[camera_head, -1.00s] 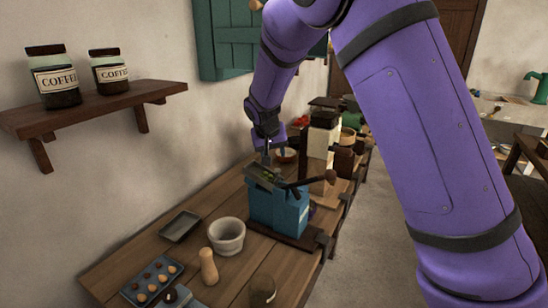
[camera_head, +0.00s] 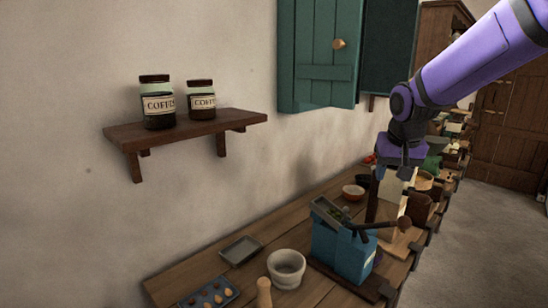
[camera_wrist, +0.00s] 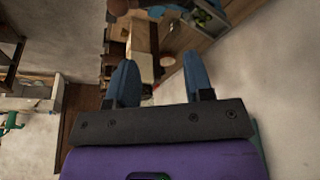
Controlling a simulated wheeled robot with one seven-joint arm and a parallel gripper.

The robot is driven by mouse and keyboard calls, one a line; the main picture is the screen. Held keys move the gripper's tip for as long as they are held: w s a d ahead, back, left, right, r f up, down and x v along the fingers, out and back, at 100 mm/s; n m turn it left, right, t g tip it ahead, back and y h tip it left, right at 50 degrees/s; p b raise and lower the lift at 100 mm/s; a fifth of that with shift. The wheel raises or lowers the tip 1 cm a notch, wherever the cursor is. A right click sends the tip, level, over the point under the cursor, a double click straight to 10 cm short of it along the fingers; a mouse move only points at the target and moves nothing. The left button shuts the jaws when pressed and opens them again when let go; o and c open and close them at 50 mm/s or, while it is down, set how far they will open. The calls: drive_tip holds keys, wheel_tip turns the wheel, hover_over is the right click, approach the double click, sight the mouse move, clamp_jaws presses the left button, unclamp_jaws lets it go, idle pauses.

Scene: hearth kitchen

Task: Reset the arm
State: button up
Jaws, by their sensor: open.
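My purple arm reaches in from the upper right in the head view. My gripper (camera_head: 405,172) hangs above the far part of the wooden counter, above and to the right of the blue grinder-like box. In the wrist view, my gripper (camera_wrist: 158,85) shows two blue fingers set wide apart with nothing between them. In the head view the fingertips are small and partly lost against the things behind them.
The blue box (camera_head: 341,250) with a lever stands on the counter. Nearby are a grey tray (camera_head: 240,250), a pale mortar (camera_head: 286,270) and a small bowl (camera_head: 353,192). A shelf (camera_head: 185,131) holds two coffee jars. A green shutter (camera_head: 318,60) hangs above.

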drive_tip(key=s+d+r+n, duration=0.1)
drive_tip(key=s+r, duration=0.1)
drive_tip(key=s, duration=1.2)
drive_tip(key=s+d+r+t, duration=0.1)
drive_tip(key=s+r, duration=0.2)
drive_tip(key=s, duration=1.1)
drive_tip(key=shift+d+r+n+y, duration=0.25)
drive_tip(key=shift+d+n+y, duration=0.05)
drive_tip(key=shift+d+n, duration=0.1)
drive_tip(key=shift+w, duration=0.1)
